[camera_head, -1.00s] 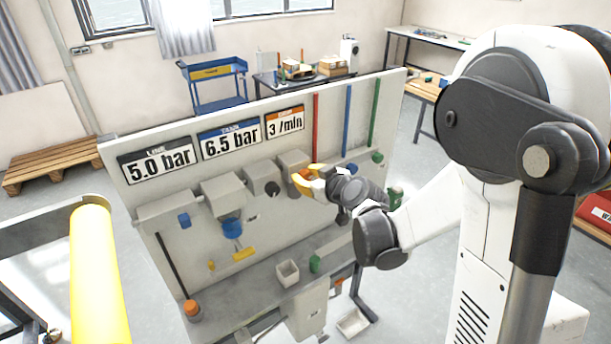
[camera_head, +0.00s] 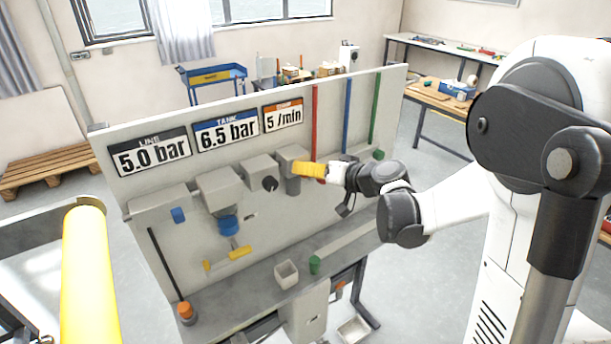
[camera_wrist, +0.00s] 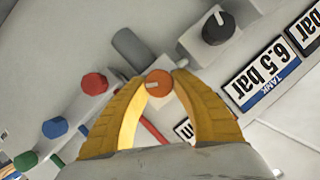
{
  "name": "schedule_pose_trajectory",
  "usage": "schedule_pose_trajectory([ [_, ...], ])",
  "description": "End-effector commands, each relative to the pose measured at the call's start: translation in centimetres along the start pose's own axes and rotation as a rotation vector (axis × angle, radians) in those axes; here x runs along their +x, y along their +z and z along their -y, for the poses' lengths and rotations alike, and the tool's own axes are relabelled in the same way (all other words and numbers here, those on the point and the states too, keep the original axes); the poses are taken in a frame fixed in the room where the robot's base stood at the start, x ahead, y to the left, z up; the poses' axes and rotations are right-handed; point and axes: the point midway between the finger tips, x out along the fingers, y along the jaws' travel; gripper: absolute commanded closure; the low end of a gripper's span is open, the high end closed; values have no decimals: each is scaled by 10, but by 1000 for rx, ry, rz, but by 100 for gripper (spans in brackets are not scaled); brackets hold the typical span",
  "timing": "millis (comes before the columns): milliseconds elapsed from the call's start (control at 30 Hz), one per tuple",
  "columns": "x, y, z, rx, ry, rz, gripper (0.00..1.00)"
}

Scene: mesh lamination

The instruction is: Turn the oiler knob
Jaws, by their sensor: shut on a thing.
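The orange oiler knob (camera_wrist: 159,87), with a white mark on its face, sits between my yellow fingertips in the wrist view. My gripper (camera_wrist: 160,74) is shut on it, one finger on each side. In the head view my gripper (camera_head: 296,168) is at the grey oiler block (camera_head: 292,155) on the panel, and its fingers hide the knob. The orange-topped display (camera_head: 284,118) above reads 5 /min.
A black knob (camera_head: 270,184) on a grey block is close to the left of my gripper. Red, blue and green pipes (camera_head: 348,115) run up the panel at right. A shelf below holds a white box (camera_head: 286,273) and a green cylinder (camera_head: 314,265).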

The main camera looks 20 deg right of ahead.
Motion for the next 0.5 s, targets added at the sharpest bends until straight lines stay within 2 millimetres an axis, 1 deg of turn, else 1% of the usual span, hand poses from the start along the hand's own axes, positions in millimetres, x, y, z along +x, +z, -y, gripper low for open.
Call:
schedule_pose_trajectory([
  [200, 1, 1, -2, 108, -44, -1, 100],
  [500, 0, 0, -1, 176, -73, 0, 100],
])
